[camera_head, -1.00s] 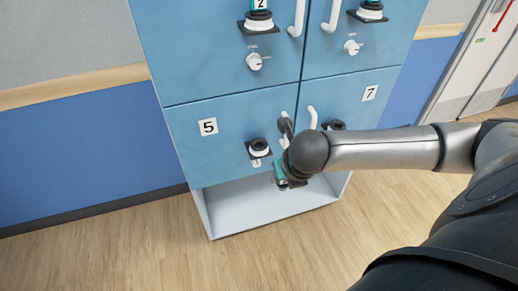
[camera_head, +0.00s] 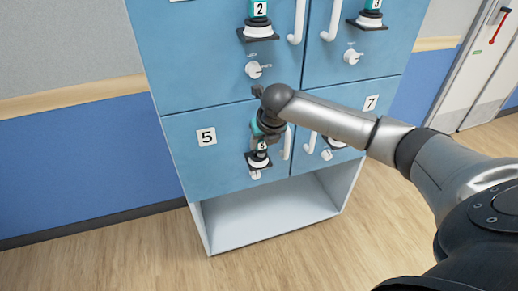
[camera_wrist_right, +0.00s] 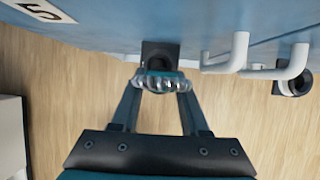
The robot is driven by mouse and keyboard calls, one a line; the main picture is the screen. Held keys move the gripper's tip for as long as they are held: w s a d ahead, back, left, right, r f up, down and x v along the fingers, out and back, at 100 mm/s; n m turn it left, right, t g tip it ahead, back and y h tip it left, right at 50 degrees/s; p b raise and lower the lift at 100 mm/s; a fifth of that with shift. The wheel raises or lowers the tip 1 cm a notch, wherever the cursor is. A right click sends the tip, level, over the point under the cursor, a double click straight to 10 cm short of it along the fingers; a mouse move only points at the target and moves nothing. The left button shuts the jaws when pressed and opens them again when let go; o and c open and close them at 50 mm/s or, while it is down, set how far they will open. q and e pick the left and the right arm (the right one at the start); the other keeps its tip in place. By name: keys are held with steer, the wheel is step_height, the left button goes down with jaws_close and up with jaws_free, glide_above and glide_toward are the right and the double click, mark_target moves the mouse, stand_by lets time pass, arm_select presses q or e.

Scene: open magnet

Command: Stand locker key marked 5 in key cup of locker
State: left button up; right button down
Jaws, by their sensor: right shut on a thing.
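My right gripper (camera_head: 264,138) is shut on the teal locker key (camera_head: 262,147), whose tag carries a small dark mark. The key is just above or at the mouth of the key cup (camera_head: 258,160) on the blue door of locker 5 (camera_head: 228,172); I cannot tell whether its lower end is inside. In the right wrist view, the teal key (camera_wrist_right: 162,75) is between the fingertips, with the dark cup (camera_wrist_right: 160,50) directly beyond it. My left gripper is out of view.
Locker 7's door (camera_head: 345,115) is to the right, with its own cup and handle. White handles stand out close to the right of the gripper. Above, locker 2's cup (camera_head: 258,31) holds a teal key. An open white compartment (camera_head: 270,220) lies below.

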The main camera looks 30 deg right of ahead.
mark_target(259, 147)
steer(key=shift+w+d, duration=0.25)
steer(key=shift+w, duration=0.75)
step_height(259, 147, down, 4)
steer(key=shift+r+b, duration=0.2)
steer(key=shift+b, duration=0.65)
steer(key=shift+f, duration=0.15)
steer(key=shift+c, duration=2.1)
jaws_free()
steer(key=shift+f, duration=0.1)
steer(key=shift+r, duration=0.2)
arm_select(q)
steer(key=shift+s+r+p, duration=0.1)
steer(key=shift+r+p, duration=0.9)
steer(key=shift+p, duration=0.95)
arm_select(e)
steer(key=v, duration=1.2)
